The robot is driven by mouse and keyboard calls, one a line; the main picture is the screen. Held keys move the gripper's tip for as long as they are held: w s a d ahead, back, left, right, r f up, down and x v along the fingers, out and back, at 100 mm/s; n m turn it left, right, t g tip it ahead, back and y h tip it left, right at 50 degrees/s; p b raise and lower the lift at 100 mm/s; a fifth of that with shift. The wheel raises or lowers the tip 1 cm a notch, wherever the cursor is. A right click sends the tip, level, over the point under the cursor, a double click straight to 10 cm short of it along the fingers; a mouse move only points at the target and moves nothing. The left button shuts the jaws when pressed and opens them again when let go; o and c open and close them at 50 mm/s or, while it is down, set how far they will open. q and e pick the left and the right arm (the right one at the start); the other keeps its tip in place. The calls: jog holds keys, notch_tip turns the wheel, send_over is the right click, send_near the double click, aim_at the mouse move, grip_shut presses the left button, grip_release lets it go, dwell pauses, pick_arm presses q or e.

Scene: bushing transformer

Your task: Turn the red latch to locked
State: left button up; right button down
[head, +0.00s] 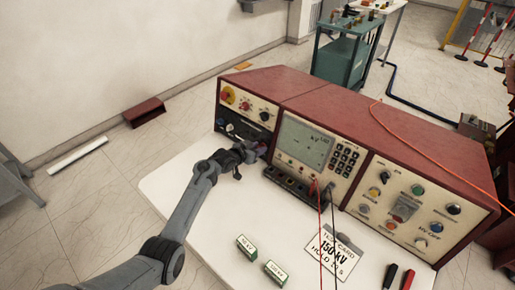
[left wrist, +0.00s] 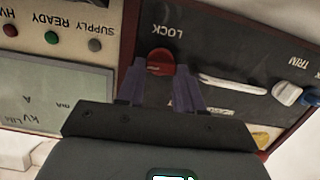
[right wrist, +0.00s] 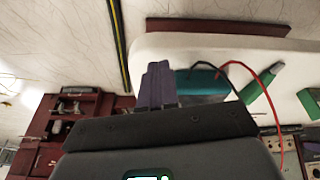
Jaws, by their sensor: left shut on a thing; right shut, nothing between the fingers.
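The red latch (left wrist: 160,60) is a round red knob on a dark panel under the word LOCK in the left wrist view, which shows the console upside down. My left gripper (left wrist: 158,80) has one purple finger on each side of it and is shut on it. In the head view my left gripper (head: 246,153) reaches the lower left console panel and hides the latch. The latch's exact angle is hard to read. My right gripper (right wrist: 156,85) is shut and empty in the right wrist view, away from the console.
The red console (head: 330,105) stands on a white table (head: 200,210). A test card (head: 335,254), two small labelled blocks, and red and black leads lie in front. Beside the latch are a pale bar (left wrist: 232,84) and a TRIM knob (left wrist: 286,93). A teal cart (head: 343,58) stands behind.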

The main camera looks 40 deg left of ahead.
pick_arm(q)
jog(key=n+p, duration=0.3)
jog(key=shift+a+r+h, duration=0.15)
jog(key=shift+r+h, duration=0.05)
jog(key=shift+h, duration=0.1)
jog(key=n, duration=0.1)
jog(key=n+p, duration=0.1)
jog(key=n, duration=0.1)
jog(key=shift+a+f+h, duration=0.15)
jog(key=shift+f+h, duration=0.05)
jog(key=shift+h, duration=0.1)
jog(key=n, duration=0.4)
jog(key=shift+a+f+t+h+p, duration=0.1)
jog(key=shift+f+t+h+p, duration=0.1)
jog(key=shift+t+h+p, duration=0.15)
jog(key=n, duration=0.6)
jog(key=shift+f+t+h, duration=0.2)
jog(key=shift+t+h, duration=0.05)
jog(key=shift+s+b, duration=0.1)
jog(key=shift+b, duration=0.2)
jog(key=o, duration=0.8)
jog(key=shift+c, duration=0.2)
